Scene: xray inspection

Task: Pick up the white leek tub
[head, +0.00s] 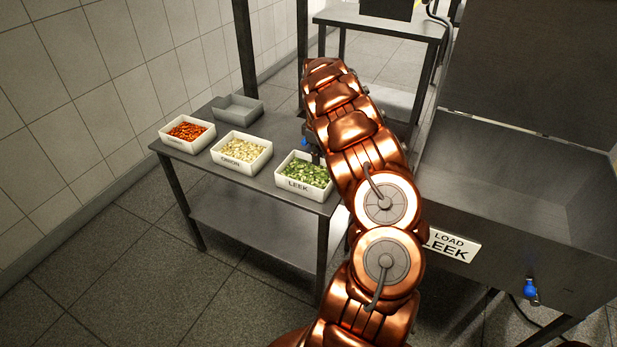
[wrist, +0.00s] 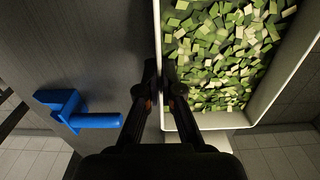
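The white leek tub (head: 299,188) is a rectangular box labelled LEEK, filled with chopped green and pale pieces. It stands at the near right end of the grey metal table (head: 222,186). In the wrist view, one long white wall (wrist: 158,40) of the tub runs between the fingers of my gripper (wrist: 160,78). The fingers are close together, one inside the tub and one outside, and look shut on that wall. In the head view my copper arm hides most of the gripper, at the tub's far right side.
A white onion tub (head: 241,152), a white tub of orange pieces (head: 187,134) and an empty grey tray (head: 237,109) share the table. A large metal trough (head: 520,190) with a LOAD LEEK sign (head: 449,246) stands right. A blue fitting (wrist: 78,112) lies left of the fingers.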

